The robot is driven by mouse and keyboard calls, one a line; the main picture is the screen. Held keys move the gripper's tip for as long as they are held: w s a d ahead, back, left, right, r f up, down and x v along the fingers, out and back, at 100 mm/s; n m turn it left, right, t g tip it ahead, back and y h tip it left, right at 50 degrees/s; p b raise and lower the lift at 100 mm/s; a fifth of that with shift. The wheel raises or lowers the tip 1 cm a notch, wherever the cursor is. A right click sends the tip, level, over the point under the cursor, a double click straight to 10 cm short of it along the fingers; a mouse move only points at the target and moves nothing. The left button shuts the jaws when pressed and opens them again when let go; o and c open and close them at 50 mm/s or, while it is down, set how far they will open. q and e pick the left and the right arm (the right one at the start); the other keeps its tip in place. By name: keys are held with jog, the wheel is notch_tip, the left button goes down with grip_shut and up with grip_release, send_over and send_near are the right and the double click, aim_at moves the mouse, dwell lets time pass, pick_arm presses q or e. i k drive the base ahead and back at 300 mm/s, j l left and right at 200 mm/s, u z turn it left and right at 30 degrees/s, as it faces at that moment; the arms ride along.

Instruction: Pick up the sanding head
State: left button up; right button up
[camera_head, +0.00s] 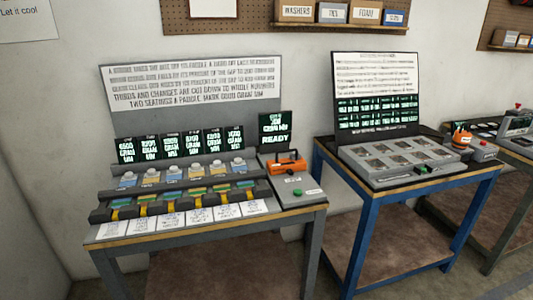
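I cannot tell for certain which thing is the sanding head; no label naming it is readable. An orange device with a dark handle (286,165) sits on a grey box (301,191) at the right of the left table, below a small screen reading READY (274,138). A small orange, rounded item (461,137) stands at the right end of the blue table's top. Several yellow-and-dark pieces (164,206) sit in a row on a dark stepped rack (103,213). Neither of my grippers is in view.
The left grey table (95,241) also carries several small screens (170,146) and a white text board (195,82). A blue table (495,170) holds a grey compartment tray (385,180) and a tall board. A third table stands far right. Floor shows between the tables.

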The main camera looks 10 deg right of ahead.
aim_at(295, 162)
jog(key=i+j, duration=0.25)
jog(key=i, duration=0.15)
jog(key=i+j, duration=0.2)
jog(key=i, duration=0.2)
jog(key=i+j, duration=0.25)
jog(key=i, duration=0.15)
jog(key=z, duration=2.15)
